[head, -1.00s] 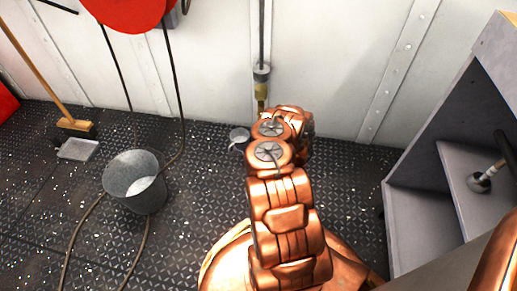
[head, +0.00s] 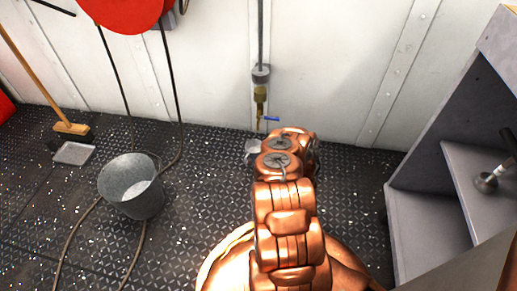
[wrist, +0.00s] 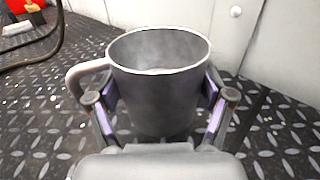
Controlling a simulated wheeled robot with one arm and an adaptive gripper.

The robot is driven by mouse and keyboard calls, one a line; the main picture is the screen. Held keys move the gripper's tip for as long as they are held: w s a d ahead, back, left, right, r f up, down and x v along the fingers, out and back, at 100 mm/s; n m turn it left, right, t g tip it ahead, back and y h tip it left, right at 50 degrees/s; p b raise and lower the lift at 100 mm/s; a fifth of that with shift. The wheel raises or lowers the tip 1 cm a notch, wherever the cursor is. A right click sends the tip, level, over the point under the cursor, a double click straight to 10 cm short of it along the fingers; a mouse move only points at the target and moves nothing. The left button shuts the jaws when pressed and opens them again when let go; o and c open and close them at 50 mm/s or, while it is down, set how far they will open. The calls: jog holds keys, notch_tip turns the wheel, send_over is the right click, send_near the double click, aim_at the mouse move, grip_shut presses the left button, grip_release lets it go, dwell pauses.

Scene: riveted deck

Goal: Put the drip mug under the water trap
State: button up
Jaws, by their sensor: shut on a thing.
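The drip mug (wrist: 158,95) is a grey metal cup with its handle on the left in the wrist view. It is upright and looks empty inside. My gripper (wrist: 162,108) is shut on it, with a finger on each side of its wall. In the head view the mug (head: 252,149) shows only partly, left of my copper arm, which hides the gripper. The water trap (head: 260,96) is a brass fitting with a blue lever, at the end of a pipe on the white wall. The mug appears below it in the picture; I cannot tell whether it touches the floor.
A metal bucket (head: 131,187) stands on the dark deck to the left, with a hose beside it. A broom (head: 72,129) and dustpan (head: 74,153) are farther left. A grey shelf unit (head: 425,215) stands at the right. The deck between bucket and arm is clear.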

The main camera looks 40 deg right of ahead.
aim_at(259, 141)
jog(key=w+d+b, duration=0.1)
jog(key=d, duration=0.1)
jog(key=w+d, duration=0.2)
jog(key=w+d+b, duration=0.1)
jog(key=d, duration=0.1)
jog(key=shift+w+d+f+b, duration=0.15)
jog(key=shift+w+f+b, duration=0.05)
jog(key=shift+f+b, duration=0.15)
notch_tip(259, 141, down, 4)
jog(key=shift+r+b, duration=0.2)
jog(key=shift+b, duration=0.9)
jog(key=shift+r, duration=0.1)
jog(key=o, duration=1.1)
jog(key=shift+o, duration=0.2)
